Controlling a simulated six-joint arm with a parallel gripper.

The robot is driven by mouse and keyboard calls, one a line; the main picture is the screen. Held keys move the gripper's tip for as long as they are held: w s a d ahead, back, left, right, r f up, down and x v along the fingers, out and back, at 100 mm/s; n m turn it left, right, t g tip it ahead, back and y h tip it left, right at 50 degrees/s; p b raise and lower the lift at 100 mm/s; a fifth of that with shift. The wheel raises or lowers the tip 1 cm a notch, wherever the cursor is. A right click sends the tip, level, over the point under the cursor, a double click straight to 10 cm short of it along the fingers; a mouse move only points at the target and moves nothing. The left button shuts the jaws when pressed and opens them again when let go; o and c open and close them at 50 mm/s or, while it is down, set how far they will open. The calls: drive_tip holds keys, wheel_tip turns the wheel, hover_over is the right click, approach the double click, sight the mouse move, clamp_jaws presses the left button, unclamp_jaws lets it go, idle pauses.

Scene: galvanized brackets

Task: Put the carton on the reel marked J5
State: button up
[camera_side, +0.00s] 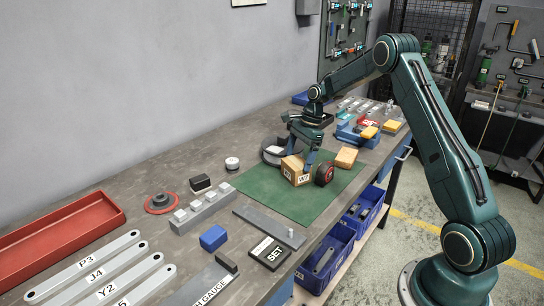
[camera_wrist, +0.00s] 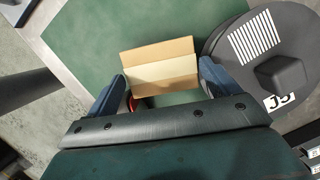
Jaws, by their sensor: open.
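The carton (camera_side: 293,167) is a small tan box with a white label, sitting on the green mat (camera_side: 262,194). In the wrist view, the carton (camera_wrist: 160,70) lies between my gripper's two blue fingers. My gripper (camera_side: 300,156) is open and lowered around the carton, one finger to each side; I cannot tell whether either touches it. The reel marked J5 (camera_wrist: 228,72) is a dark grey disc to the right of the carton in the wrist view, with white stripes and a dark raised block. In the side view a dark reel (camera_side: 267,155) stands behind the carton, partly hidden by my gripper.
A red and black roll (camera_side: 324,174) stands close to the carton, and a tan block (camera_side: 346,157) lies just beyond. Blue bins and yellow blocks are at the far end. The mat's front-left part is clear. Grey blocks and a flat bar (camera_side: 268,228) lie nearer.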

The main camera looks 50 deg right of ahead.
sight(297, 162)
drive_tip(key=shift+x, duration=0.9)
drive_tip(key=c, duration=0.9)
drive_tip(key=shift+o, duration=0.2)
drive_tip(key=shift+r, duration=0.1)
wheel_tip(297, 162, up, 10)
